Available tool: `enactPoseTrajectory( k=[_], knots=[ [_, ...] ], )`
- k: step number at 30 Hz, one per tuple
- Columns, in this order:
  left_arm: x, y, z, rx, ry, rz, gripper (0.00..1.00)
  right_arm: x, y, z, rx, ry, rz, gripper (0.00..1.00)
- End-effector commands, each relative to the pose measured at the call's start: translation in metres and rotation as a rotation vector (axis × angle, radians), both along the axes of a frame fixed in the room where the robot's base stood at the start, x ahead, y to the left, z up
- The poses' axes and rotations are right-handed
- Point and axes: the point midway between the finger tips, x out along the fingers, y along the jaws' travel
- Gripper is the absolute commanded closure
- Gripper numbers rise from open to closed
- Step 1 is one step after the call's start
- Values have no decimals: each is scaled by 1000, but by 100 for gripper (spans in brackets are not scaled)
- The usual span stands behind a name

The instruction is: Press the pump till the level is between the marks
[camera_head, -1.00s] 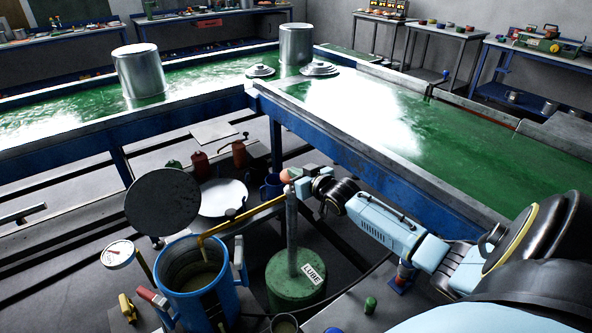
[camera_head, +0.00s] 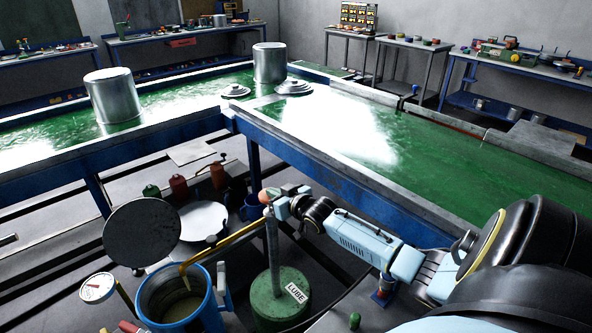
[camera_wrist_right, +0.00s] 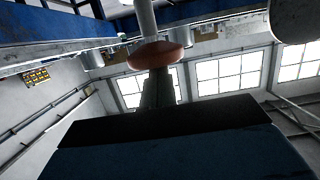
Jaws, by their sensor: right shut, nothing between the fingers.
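The pump stands on a green drum (camera_head: 278,302) labelled LUBE, with a grey upright column (camera_head: 273,250) and an orange-red knob (camera_head: 267,195) on top. A yellow spout (camera_head: 235,240) runs from it to the open blue pot (camera_head: 205,315), over brownish liquid (camera_head: 183,307). I cannot make out level marks. My right gripper (camera_head: 280,202) is shut and empty at the knob, on its right. In the right wrist view the knob (camera_wrist_right: 155,55) shows just beyond the shut fingers (camera_wrist_right: 158,88); I cannot tell whether they touch. My left gripper is out of view.
A round dial (camera_head: 97,288) stands left of the blue pot, and a dark round lid (camera_head: 142,232) is behind it. A blue-framed bench (camera_head: 340,180) with a green top runs close behind my right arm. A small green object (camera_head: 354,320) is at the front.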

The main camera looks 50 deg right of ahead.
Motion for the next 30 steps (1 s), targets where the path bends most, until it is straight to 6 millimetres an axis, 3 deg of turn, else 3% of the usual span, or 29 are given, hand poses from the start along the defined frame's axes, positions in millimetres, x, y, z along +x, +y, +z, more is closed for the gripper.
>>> enactPoseTrajectory(
  k=[6,15,30],
  knots=[
    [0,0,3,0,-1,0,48,-43,5,7,1,3,1,100],
    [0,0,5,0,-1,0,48,-85,9,19,1,0,0,100],
    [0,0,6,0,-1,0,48,-95,10,23,-1,-3,-1,100]
  ],
)
